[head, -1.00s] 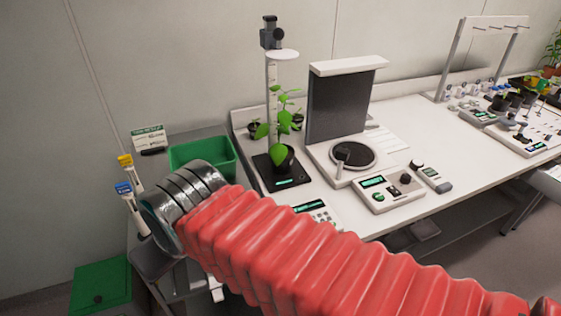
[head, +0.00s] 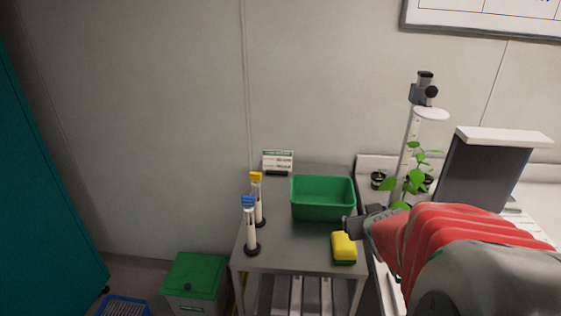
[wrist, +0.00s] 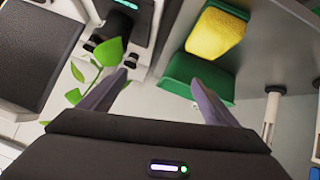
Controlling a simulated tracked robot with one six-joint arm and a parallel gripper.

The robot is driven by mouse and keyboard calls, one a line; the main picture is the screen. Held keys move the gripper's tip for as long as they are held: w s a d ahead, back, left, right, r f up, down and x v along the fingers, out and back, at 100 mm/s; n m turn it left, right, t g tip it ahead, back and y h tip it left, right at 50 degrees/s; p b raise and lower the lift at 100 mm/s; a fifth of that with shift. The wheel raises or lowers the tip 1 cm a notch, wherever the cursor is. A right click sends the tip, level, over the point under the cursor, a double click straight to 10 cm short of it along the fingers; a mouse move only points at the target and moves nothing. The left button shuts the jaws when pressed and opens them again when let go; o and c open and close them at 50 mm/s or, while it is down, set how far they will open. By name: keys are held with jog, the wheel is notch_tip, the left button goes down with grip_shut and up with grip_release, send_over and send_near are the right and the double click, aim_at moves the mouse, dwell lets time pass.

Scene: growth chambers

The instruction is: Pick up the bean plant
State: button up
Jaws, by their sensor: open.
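The bean plant (head: 414,181), with bright green leaves on a thin stem, stands beside the tall measuring post (head: 411,140) at the right in the head view. My red-sleeved arm hides its pot. Its leaves also show at the left in the wrist view (wrist: 104,52), left of and close to the left finger. My gripper (head: 350,228) is between the green tub and the plant, above the side table near the sponge. In the wrist view its two fingers (wrist: 160,80) are apart with nothing held between them.
A green tub (head: 323,214), a yellow-green sponge (head: 344,247) and two tubes with yellow and blue caps (head: 250,225) stand on the grey side table. A dark panel with a white top (head: 485,175) stands right of the plant. A green-lidded bin (head: 195,276) is on the floor.

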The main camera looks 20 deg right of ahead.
jog(key=s+d+f+t, duration=0.1)
jog(key=s+d+f, duration=0.2)
jog(key=d, duration=0.3)
jog(key=s+d+f+m+t+h, duration=0.1)
jog(key=s+d+f, duration=0.2)
jog(key=d, duration=0.3)
jog(key=shift+s+f+t, duration=0.3)
jog(key=shift+d, duration=0.1)
jog(key=x, duration=0.8)
jog(key=shift+w, duration=0.1)
jog(key=shift+w+d+f, duration=0.1)
jog(key=shift+w+d, duration=0.05)
jog(key=shift+x, duration=2.6)
